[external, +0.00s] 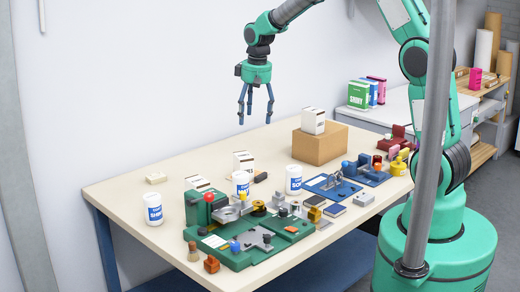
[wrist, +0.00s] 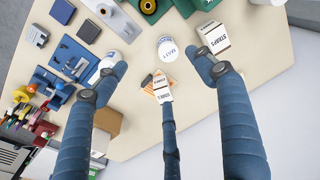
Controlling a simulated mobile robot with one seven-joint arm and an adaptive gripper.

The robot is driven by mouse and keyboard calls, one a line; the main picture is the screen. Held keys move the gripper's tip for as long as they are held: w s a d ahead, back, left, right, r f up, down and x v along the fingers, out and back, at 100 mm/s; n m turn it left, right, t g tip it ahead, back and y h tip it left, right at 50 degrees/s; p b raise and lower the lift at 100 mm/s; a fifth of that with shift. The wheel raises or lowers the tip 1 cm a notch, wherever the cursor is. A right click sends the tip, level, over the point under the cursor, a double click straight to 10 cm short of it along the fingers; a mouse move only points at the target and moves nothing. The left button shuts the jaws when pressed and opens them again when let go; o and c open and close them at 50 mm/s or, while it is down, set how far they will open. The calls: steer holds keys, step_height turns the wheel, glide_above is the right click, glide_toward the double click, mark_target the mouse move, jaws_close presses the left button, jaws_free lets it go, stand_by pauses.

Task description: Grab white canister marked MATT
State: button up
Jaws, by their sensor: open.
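The white canister marked MATT (wrist: 168,48) stands upright near the top middle of the wrist view. In the external view a white canister with blue lettering starting with M (external: 241,182) stands behind the green fixture and in front of a small white box. My gripper (external: 255,118) is high above the back of the table, apart from the canister, with its fingers spread and empty. In the wrist view my gripper (wrist: 162,82) has one finger on each side and one in the middle, with the canister beyond the tips.
Another white canister (external: 293,180) stands to the right and one more (external: 154,207) at the left. A STRAPS box (wrist: 213,38) is close to the MATT canister. The green fixture (external: 245,240) crowds the front. A cardboard box (external: 320,145) stands at the back right. The table's left back is mostly clear.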

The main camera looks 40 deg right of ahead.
steer(key=g+p, duration=0.1)
steer(key=p, duration=0.1)
glide_above(240, 174)
step_height(240, 174, down, 13)
steer(key=shift+f, duration=0.1)
steer(key=shift+f+b, duration=0.35)
steer(key=shift+f, duration=3.9)
steer(key=shift+s+f, duration=0.1)
steer(key=shift+f, duration=0.05)
steer(key=shift+f, duration=2.45)
steer(key=c, duration=1.5)
